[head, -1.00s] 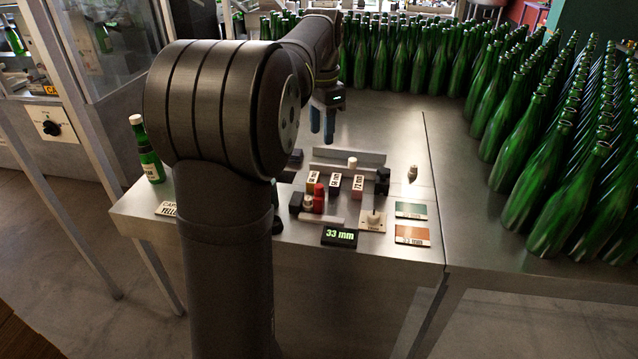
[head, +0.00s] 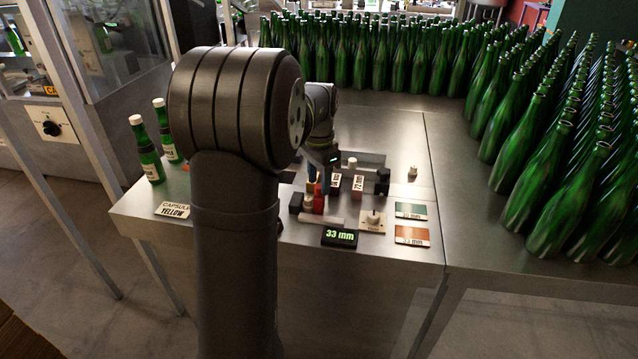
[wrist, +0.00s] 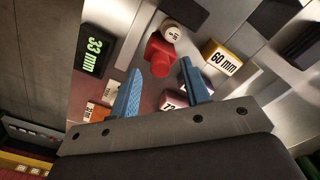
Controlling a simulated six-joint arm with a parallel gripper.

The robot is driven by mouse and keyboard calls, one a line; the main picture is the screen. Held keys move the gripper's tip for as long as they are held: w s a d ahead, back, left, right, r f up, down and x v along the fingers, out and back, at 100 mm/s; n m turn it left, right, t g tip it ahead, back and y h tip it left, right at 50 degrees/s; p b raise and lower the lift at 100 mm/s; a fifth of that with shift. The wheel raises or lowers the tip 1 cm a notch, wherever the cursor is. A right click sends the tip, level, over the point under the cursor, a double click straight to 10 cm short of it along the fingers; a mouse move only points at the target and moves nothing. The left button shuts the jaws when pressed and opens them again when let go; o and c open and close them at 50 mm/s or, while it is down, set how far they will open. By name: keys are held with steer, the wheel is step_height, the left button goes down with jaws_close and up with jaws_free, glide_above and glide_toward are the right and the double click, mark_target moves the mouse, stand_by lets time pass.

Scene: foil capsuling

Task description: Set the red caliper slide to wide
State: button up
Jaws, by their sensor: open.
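The red caliper slide (head: 319,199) stands at the front left of the gauge group in the head view. In the wrist view it is a red block with a round knob (wrist: 160,56). A black display (head: 339,237) in front reads 33 mm and also shows in the wrist view (wrist: 97,50). My gripper (wrist: 160,68) is open with two blue fingers. In the head view my gripper (head: 323,166) hangs over the slide, partly hidden by my arm.
A yellow block marked 60 mm (wrist: 222,58) and a pinkish block marked 72 mm (head: 357,187) stand close by. A dial (head: 373,221) and green (head: 411,211) and orange (head: 412,236) cards lie right. Two capped bottles (head: 148,152) stand left; many green bottles fill the back and right.

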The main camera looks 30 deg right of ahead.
steer(key=shift+f, duration=0.8)
jaws_close()
steer(key=shift+s+d, duration=1.65)
steer(key=shift+d, duration=0.05)
steer(key=shift+r, duration=0.1)
jaws_free()
step_height(320, 180, up, 17)
steer(key=shift+r, duration=0.2)
